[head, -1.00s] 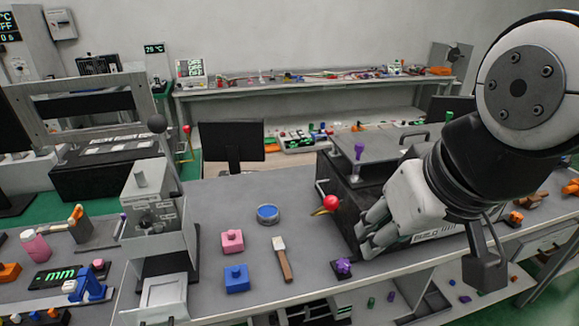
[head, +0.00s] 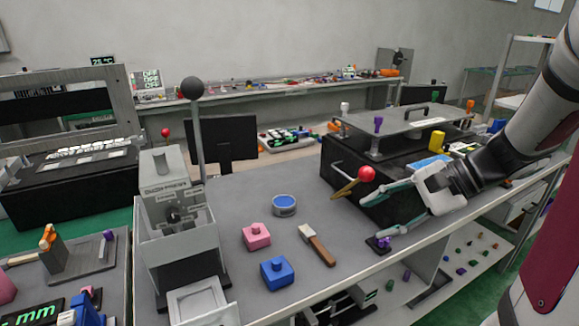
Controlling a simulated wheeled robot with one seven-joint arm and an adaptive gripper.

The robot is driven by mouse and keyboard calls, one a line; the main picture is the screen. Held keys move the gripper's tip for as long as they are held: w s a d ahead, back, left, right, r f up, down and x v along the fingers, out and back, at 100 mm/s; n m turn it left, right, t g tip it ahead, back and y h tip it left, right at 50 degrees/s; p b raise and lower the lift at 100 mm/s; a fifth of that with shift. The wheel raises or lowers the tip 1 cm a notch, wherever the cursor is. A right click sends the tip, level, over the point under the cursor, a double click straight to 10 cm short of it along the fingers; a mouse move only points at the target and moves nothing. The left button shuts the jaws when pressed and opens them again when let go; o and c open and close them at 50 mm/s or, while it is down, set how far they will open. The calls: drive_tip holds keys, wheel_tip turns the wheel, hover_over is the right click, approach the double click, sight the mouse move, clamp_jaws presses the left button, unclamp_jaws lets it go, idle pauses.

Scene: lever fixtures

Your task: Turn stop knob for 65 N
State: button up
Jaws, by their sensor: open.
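My gripper (head: 367,216) is open and empty, its fingers pointing left over the front of the bench. A small purple knob (head: 381,243) on a dark base sits at the bench's front edge, right by the lower fingertip; I cannot tell whether they touch. A grey upright press-like fixture (head: 165,185) with a tall lever ending in a black ball (head: 192,88) stands at the left. A dark round knob (head: 173,214) shows on its front. Its labels are too small to read, so I cannot tell which knob is for 65 N.
A red ball on a yellow lever (head: 366,174) sticks out from a black box (head: 350,165) just above my gripper. A blue-topped tin (head: 284,205), pink block (head: 257,236), blue block (head: 277,272) and wooden-handled brush (head: 318,245) lie on the bench (head: 225,250) between fixture and gripper.

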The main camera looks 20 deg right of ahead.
drive_tip(key=s+d+f+m+t+h+b, duration=0.2)
drive_tip(key=d+f+m+t, duration=0.15)
drive_tip(key=d, duration=0.55)
drive_tip(key=s+d+f+m+t+h+b, duration=0.25)
drive_tip(key=d+m+t, duration=0.2)
drive_tip(key=d, duration=0.45)
drive_tip(key=s+d+f+m+t+h+b, duration=0.25)
drive_tip(key=d+m+t, duration=0.2)
drive_tip(key=d, duration=0.45)
drive_tip(key=w+a, duration=0.1)
drive_tip(key=w, duration=1.2)
drive_tip(key=shift+w+a+f+m+g+y, duration=0.25)
drive_tip(key=shift+w+f+m+g+y, duration=0.1)
drive_tip(key=shift+y, duration=0.05)
clamp_jaws()
